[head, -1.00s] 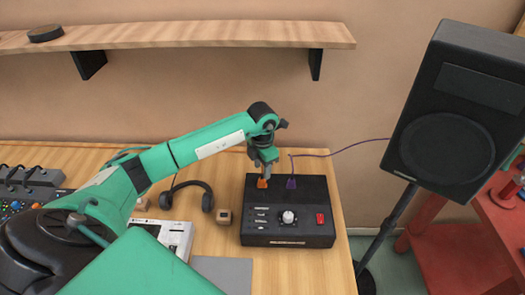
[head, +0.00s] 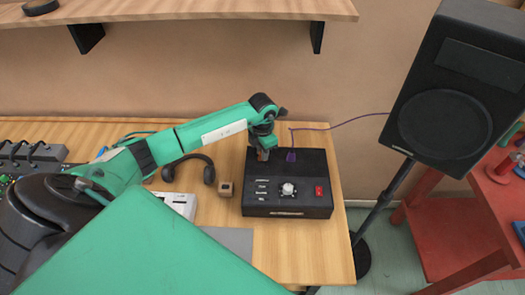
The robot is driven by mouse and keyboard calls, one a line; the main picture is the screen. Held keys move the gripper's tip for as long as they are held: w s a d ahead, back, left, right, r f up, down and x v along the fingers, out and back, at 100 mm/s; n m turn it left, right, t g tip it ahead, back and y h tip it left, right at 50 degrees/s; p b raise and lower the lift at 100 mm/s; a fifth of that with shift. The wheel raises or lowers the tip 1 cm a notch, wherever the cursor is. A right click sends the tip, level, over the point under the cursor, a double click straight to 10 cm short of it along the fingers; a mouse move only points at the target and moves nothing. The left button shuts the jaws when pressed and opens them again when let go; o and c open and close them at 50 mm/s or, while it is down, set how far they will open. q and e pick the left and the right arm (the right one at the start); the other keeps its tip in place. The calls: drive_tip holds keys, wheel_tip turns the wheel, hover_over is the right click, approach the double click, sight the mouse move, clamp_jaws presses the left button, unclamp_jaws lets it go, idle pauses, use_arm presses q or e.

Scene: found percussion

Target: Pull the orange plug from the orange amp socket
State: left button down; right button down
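The black amp (head: 310,166) sits on the wooden table near its right end. A purple plug (head: 291,156) stands upright in the amp's top, with a purple cable running right toward the speaker. My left gripper (head: 263,154) points down at the amp's rear left corner, at the orange plug (head: 262,156). Only a small brownish-orange patch of that plug shows between the fingers, and its orange socket is hidden. I cannot tell whether the fingers press on the plug. My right gripper is not in view.
A black speaker (head: 460,95) on a stand is at the right, beside a red table (head: 450,222). A small wooden block (head: 225,189) and black headphones (head: 208,174) lie left of the amp. A shelf (head: 190,11) runs along the wall above.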

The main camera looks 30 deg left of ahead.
use_arm(q)
drive_tip(key=shift+r, duration=0.25)
drive_tip(key=shift+r, duration=0.15)
drive_tip(key=shift+r+p, duration=0.4)
drive_tip(key=shift+r, duration=0.4)
drive_tip(key=shift+r+p, duration=0.8)
drive_tip(key=shift+r, duration=0.6)
